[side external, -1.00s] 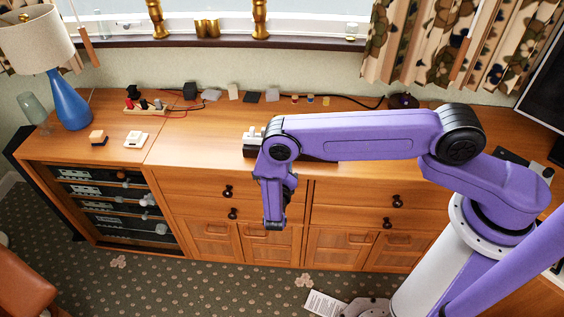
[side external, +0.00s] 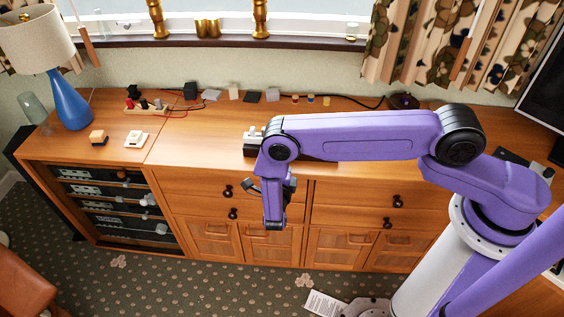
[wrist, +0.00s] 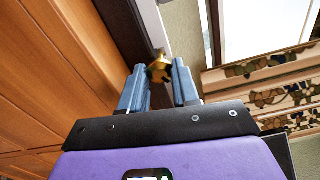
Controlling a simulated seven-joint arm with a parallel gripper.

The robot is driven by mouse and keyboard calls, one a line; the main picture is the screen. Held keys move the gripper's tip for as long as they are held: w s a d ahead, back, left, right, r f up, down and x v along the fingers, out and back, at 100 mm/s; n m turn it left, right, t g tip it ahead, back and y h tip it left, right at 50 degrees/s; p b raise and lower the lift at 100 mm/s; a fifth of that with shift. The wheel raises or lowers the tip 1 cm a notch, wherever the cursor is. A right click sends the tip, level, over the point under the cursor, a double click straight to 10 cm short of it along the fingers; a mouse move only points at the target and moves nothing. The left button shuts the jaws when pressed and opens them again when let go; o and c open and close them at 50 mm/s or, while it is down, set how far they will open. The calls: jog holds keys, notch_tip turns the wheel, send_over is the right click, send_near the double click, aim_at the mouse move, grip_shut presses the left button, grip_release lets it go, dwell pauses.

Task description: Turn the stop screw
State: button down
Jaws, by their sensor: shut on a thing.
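In the wrist view, a small brass screw head (wrist: 159,72), which I take to be the stop screw, sits between the blue-grey fingertips of my gripper (wrist: 158,66). The fingers are apart by the width of what they hold, one on each side of the brass piece. Behind it runs a dark bar with a pale strip beside it. In the side view, a dark-based device with pale grey parts (side external: 253,137) stands on the cabinet top. My arm covers much of it, and the fingertips and screw cannot be made out there.
The wooden cabinet top (side external: 205,140) is clear left of the device. A blue lamp (side external: 70,103), small blocks and a board with cables (side external: 146,106) stand further left. Small pieces and a black cable lie along the back wall. A dark screen (side external: 546,85) stands at right.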

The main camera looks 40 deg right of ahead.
jog(key=shift+d, duration=0.1)
dwell(0.3)
jog(key=c, duration=0.8)
grip_release()
jog(key=v, duration=1.7)
jog(key=shift+a, duration=0.3)
jog(key=shift+r, duration=0.15)
